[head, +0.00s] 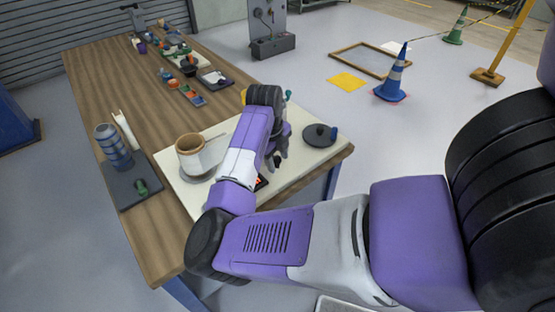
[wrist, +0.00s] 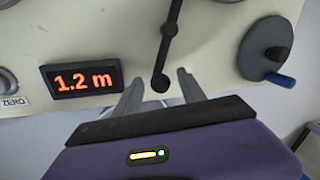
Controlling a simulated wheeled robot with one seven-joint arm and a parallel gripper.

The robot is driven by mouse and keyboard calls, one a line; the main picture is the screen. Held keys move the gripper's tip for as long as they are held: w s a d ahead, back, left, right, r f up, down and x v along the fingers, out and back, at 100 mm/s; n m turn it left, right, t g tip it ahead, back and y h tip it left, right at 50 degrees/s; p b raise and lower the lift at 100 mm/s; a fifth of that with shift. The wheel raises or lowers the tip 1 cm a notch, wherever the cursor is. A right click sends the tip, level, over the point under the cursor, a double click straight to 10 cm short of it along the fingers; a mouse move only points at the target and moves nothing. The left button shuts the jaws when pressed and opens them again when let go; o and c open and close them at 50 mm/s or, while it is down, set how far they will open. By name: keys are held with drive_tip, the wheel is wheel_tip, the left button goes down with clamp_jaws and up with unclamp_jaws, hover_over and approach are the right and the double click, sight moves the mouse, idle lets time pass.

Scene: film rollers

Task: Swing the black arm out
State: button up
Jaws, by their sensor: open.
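The black arm (wrist: 168,45) shows in the wrist view as a thin black bar over the cream board (wrist: 125,20). It has a round joint part-way along and a round black end nearest me. My gripper (wrist: 157,78) is open, with one grey finger on each side of that round end. I cannot tell whether either finger touches it. In the head view my gripper (head: 277,160) is over the cream board (head: 165,160), and my own arm hides most of the black arm there.
A display reading 1.2 m (wrist: 82,80) sits left of my fingers. A black disc with a blue handle (wrist: 265,50) is on the right.

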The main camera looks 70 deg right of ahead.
drive_tip(key=shift+d+f, duration=0.1)
drive_tip(key=shift+f, duration=0.25)
clamp_jaws()
idle(1.2)
